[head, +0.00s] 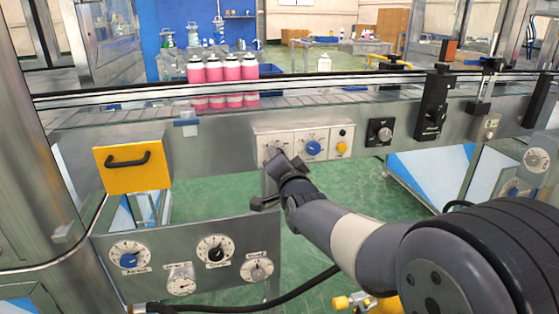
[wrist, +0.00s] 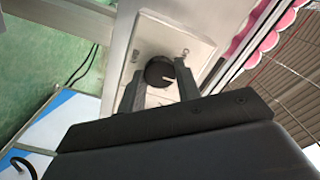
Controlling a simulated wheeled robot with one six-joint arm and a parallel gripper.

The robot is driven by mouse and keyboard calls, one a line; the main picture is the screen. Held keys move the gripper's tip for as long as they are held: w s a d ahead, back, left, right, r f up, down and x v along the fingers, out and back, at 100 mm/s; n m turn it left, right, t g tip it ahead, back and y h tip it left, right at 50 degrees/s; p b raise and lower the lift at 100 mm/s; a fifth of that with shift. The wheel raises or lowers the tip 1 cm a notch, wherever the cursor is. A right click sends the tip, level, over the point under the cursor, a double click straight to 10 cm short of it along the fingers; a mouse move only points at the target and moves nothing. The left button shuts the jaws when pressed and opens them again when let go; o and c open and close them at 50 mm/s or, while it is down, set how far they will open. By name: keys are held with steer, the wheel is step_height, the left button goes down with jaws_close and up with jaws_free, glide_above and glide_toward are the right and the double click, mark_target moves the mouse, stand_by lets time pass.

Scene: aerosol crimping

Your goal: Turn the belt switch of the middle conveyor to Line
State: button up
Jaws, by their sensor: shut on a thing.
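A white switch panel (head: 293,138) is fixed to the front of the conveyor (head: 215,135). My gripper (head: 275,158) is at the left part of this panel. In the wrist view, my gripper (wrist: 158,82) is shut on a round black knob (wrist: 158,70), one finger on each side of it. The knob has a white pointer mark and sits on a light plate (wrist: 180,45). In the head view my gripper hides most of this knob. The labels around the knob are too small to read, so I cannot tell which position it points to.
Beside my gripper on the panel are a blue knob (head: 313,148) and a yellow button (head: 341,148). A black rotary switch (head: 380,132) is further right. Several pink cans (head: 228,69) stand on the conveyor. A lower dial panel (head: 190,262) and a yellow handled box (head: 133,165) are at left.

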steer(key=o, duration=1)
steer(key=shift+s, duration=0.1)
steer(key=p+v, duration=0.1)
steer(key=v, duration=0.9)
steer(key=shift+s+d, duration=0.1)
steer(key=shift+s, duration=0.2)
steer(key=x, duration=1.1)
steer(key=shift+b, duration=0.3)
steer(key=shift+s, duration=0.15)
